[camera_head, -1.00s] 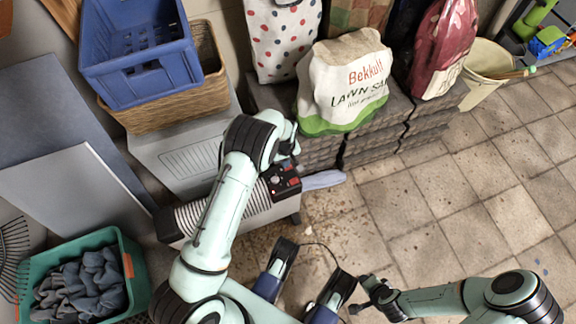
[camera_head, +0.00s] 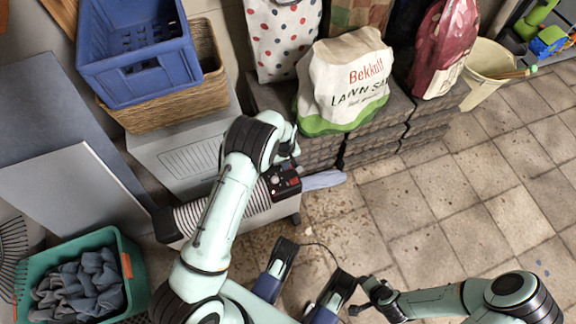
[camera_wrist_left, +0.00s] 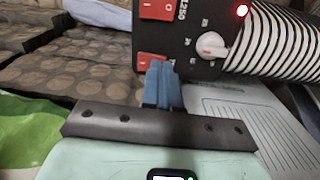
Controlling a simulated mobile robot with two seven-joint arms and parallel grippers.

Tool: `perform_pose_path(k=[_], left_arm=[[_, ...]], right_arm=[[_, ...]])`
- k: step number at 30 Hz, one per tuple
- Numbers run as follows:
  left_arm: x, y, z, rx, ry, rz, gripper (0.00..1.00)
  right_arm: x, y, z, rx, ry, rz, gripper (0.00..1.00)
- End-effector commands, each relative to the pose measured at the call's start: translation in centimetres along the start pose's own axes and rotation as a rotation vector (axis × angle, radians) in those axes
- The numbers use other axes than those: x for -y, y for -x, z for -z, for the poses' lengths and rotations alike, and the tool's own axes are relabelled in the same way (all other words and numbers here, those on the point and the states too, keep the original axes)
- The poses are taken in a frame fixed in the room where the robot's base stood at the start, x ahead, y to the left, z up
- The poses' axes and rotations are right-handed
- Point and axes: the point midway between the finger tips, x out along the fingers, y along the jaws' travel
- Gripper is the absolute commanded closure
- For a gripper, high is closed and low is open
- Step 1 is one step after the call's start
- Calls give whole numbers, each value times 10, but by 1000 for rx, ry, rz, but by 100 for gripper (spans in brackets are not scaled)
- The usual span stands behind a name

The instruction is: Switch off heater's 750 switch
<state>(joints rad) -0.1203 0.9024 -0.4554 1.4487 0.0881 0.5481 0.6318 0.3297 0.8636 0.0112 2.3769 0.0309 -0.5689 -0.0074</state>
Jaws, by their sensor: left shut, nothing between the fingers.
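The heater (camera_head: 258,203) stands on the floor with its dark control panel (camera_head: 284,181) facing right. In the left wrist view the panel (camera_wrist_left: 183,43) shows a red rocker switch (camera_wrist_left: 161,9) marked 1250, a second red switch (camera_wrist_left: 149,59), a white knob (camera_wrist_left: 210,45) and a lit red lamp (camera_wrist_left: 242,10). The second switch is partly hidden by my left gripper's blue fingertips (camera_wrist_left: 161,82); its label cannot be read. The left gripper (camera_head: 291,158) is shut and empty, at the panel; contact cannot be made out. My right gripper (camera_head: 368,296) is over the floor, away from the heater.
Stacked pavers (camera_head: 405,140) carrying a lawn bag (camera_head: 345,85) stand behind the heater. A grey cabinet (camera_head: 183,150) with a basket (camera_head: 170,112) and blue crate (camera_head: 140,60) is at the left. A green bin (camera_head: 130,250) is front left. The tiled floor at the right is clear.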

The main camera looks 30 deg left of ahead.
Motion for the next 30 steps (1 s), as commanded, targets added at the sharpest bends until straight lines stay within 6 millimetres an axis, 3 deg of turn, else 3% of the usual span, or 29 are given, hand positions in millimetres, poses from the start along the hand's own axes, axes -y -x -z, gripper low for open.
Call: perform_pose_path(k=[16,30], left_arm=[[0,-5,0,0,0,0,100],[0,30,0,-1,0,-1,100]], right_arm=[[-1,-3,0,1,0,0,57],[4,20,2,-5,1,3,57]])
